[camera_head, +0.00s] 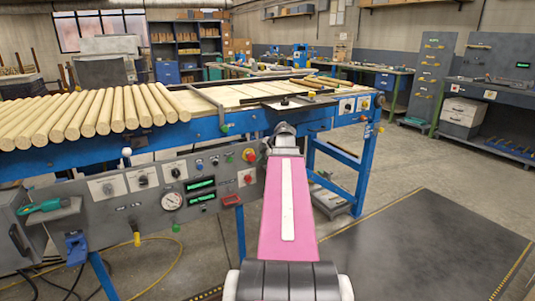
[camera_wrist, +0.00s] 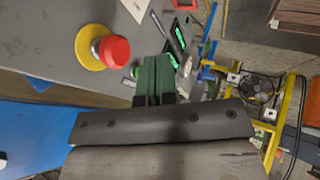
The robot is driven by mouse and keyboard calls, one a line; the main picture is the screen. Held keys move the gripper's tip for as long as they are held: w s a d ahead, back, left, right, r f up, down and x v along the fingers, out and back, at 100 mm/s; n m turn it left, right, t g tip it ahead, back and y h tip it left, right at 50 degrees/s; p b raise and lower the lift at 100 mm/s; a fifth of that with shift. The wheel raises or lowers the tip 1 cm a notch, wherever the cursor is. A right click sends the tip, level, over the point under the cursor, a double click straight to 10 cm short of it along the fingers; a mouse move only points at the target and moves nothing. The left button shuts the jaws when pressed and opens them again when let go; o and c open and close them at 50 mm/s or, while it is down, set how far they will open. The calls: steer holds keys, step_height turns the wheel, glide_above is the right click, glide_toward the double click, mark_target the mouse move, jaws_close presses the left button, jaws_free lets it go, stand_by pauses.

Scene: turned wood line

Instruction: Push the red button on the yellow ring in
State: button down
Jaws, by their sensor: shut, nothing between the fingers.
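The red button on its yellow ring (camera_wrist: 114,51) stands out from a grey panel in the wrist view, at the upper left. In the head view the red button (camera_head: 249,155) is near the panel's right end, just left of my arm. My gripper (camera_wrist: 154,66) shows green fingers, shut with nothing between them, right of and slightly below the button in the wrist view. A gap shows between the fingers and the button in that picture. In the head view my arm hides the fingers.
The grey control panel (camera_head: 128,212) carries knobs, a gauge (camera_head: 172,201), green displays and a second red button (camera_head: 248,179) below the first. Above it, a blue-framed table (camera_head: 230,124) bears several wooden rods (camera_head: 92,112). Open floor lies to the right.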

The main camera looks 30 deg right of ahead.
mark_target(254, 155)
steer(key=shift+w+a+f, duration=0.1)
steer(key=shift+w+f, duration=0.05)
steer(key=shift+w, duration=0.95)
steer(key=shift+w+f, duration=0.15)
steer(key=shift+w, duration=0.95)
steer(key=shift+w, duration=1.05)
